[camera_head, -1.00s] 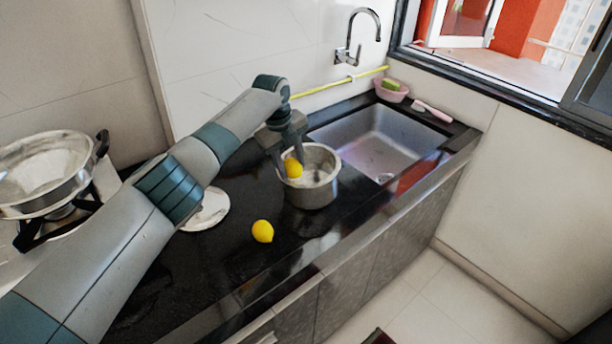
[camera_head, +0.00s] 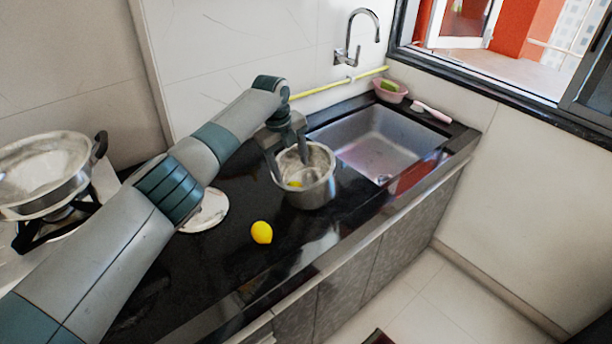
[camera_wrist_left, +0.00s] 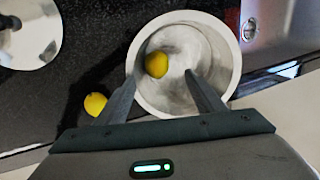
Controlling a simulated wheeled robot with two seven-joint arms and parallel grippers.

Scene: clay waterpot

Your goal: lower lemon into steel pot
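The steel pot (camera_head: 312,193) stands upright on the black counter, left of the sink. It also shows in the left wrist view (camera_wrist_left: 229,62). One yellow lemon (camera_head: 295,184) is inside the pot, partly hidden by the near rim; the left wrist view shows this lemon (camera_wrist_left: 157,64) low in the pot near its wall. My left gripper (camera_head: 290,165) is at the pot's mouth with its fingers spread apart. In the left wrist view the left gripper (camera_wrist_left: 165,82) has nothing clamped between its fingers. My right gripper is not in view.
A second lemon (camera_head: 261,232) lies on the counter in front of the pot. A white round plate (camera_head: 207,212) lies to the left. A metal pan (camera_head: 45,175) sits on the stove at far left. The sink (camera_head: 375,145) with a faucet (camera_head: 352,40) is to the right.

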